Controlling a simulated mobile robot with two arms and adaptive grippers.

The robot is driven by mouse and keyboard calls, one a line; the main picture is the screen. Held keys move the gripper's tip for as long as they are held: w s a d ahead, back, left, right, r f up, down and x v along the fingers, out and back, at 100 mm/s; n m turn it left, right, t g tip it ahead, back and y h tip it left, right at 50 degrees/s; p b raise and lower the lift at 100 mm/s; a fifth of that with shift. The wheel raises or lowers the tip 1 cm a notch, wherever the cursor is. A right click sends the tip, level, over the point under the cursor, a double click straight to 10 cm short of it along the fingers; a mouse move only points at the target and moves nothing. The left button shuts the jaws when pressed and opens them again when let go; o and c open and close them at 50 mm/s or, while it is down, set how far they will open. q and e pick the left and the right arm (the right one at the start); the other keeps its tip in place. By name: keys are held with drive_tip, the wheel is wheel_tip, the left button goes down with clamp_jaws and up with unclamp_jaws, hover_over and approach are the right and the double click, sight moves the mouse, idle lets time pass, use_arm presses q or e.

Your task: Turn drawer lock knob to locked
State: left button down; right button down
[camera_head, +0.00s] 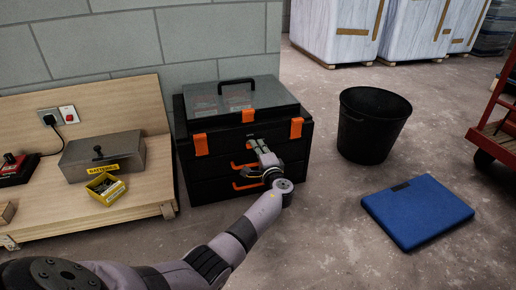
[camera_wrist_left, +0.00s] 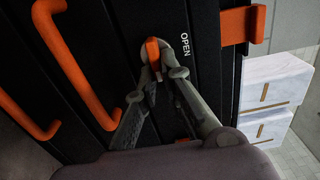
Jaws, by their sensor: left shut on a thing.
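The drawer lock knob (camera_wrist_left: 153,48) is a small orange lever on a round grey base, on the black front of a tool chest (camera_head: 186,163). The white word OPEN stands beside it in the left wrist view. My left gripper (camera_wrist_left: 157,78) is shut on the knob, with its fingertips at either side of the lever. In the head view my left gripper (camera_head: 256,146) is against the upper front of the chest and hides the knob. My right gripper is not in view.
Orange drawer handles (camera_head: 246,184) and latches (camera_head: 201,145) stick out from the chest front. A clear-lidded case (camera_head: 215,98) sits on top. A wooden bench (camera_head: 140,190) stands left. A black bin (camera_head: 371,125) and blue flat case (camera_head: 418,212) stand right, with free floor between.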

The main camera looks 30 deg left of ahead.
use_arm(q)
drive_tip(key=c, duration=1.7)
unclamp_jaws()
drive_tip(key=shift+d, duration=0.1)
drive_tip(key=v, duration=0.7)
drive_tip(key=shift+s, duration=0.15)
drive_tip(key=shift+d, duration=0.15)
